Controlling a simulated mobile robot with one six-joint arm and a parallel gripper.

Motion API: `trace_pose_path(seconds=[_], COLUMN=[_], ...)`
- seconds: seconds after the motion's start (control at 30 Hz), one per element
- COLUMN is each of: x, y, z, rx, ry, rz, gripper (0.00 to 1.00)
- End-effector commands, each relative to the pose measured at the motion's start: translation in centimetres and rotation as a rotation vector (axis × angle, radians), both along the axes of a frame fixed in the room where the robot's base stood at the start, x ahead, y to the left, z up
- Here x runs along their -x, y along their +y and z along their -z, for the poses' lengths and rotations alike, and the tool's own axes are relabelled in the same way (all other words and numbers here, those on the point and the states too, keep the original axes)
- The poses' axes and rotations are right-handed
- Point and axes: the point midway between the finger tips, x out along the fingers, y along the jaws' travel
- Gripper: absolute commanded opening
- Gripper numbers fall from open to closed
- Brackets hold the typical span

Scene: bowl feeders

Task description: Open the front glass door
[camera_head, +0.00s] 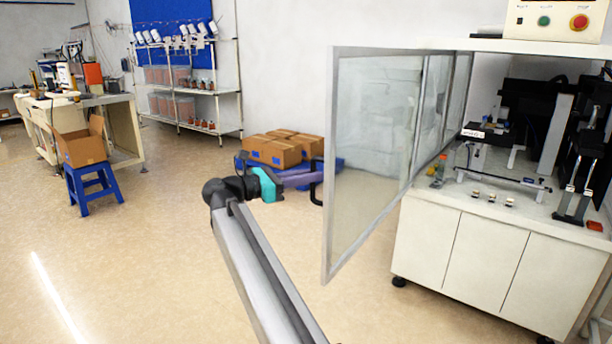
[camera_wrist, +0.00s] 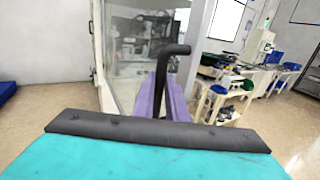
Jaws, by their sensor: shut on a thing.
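The front glass door (camera_head: 372,135) is a pale metal frame with clear panes. In the head view it stands swung out from the machine's cabinet, at a wide angle, its free edge toward me and to the left. Its black bar handle (camera_head: 314,185) is on the outer side of that edge. My gripper (camera_head: 304,180), with purple fingers and a teal body, is shut on the handle. In the wrist view the purple fingers (camera_wrist: 163,92) close around the black handle (camera_wrist: 169,62), with the glass door (camera_wrist: 130,50) behind. The exact finger contact is partly hidden.
The white machine cabinet (camera_head: 462,248) stands right, with its interior equipment exposed. Cardboard boxes (camera_head: 280,150) on a blue pallet lie behind the gripper. A blue stool (camera_head: 92,185) with an open box stands left. The floor (camera_head: 130,265) at front left is clear.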

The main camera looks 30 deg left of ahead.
Motion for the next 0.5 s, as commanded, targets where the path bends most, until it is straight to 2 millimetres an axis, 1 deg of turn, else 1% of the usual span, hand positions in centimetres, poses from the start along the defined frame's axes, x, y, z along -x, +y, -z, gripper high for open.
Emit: trace_pose_path(seconds=[0.03,0.07,0.1,0.17,0.2,0.5], x=[-0.69,-0.71,-0.74,-0.71,-0.67,-0.43], y=[-0.32,-0.35,-0.4,-0.43,-0.43,-0.37], z=[0.41,0.42,0.42,0.38,0.35,0.18], rx=[-0.001,-0.001,-0.001,0.0,0.0,0.0], ry=[0.007,0.007,0.007,0.006,0.006,0.002], rz=[-0.001,0.0,0.0,0.001,0.002,0.003], gripper=[0.0,0.0,0.17,0.27,0.31,0.31])
